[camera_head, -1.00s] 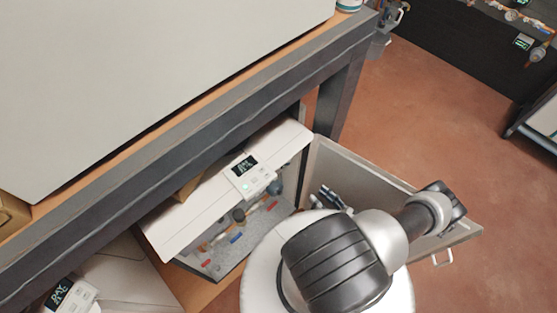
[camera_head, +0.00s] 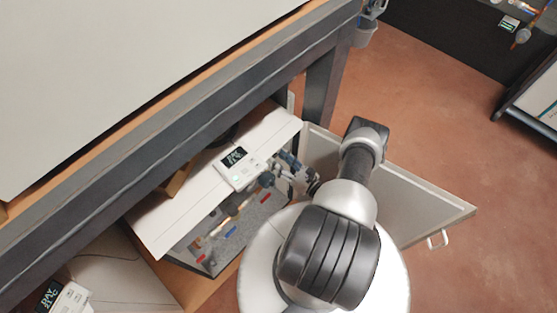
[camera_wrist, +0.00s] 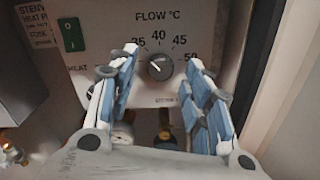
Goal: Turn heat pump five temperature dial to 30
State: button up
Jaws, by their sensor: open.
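The temperature dial (camera_wrist: 159,67) is a dark round knob under the label "FLOW °C" on a pale panel (camera_wrist: 110,82). Marks 35, 40, 45 and 50 show around its upper side; a 30 mark is not readable. A light line on the knob seems to point up and left, but its exact setting is unclear. My gripper (camera_wrist: 163,60) is open, with one blue-padded finger at each side of the dial and no clear contact. In the head view my gripper (camera_head: 287,170) is at the open heat pump (camera_head: 190,212), and the dial is hidden.
A green switch (camera_wrist: 71,35) sits left of the dial. The heat pump's open door (camera_head: 420,208) stands at the right of my arm. A bench edge (camera_head: 200,128) overhangs the heat pump. Pipe fittings (camera_head: 231,232) show inside it. Open floor lies at the right.

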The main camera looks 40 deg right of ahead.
jog(key=shift+w, duration=0.45)
jog(key=c, duration=1.1)
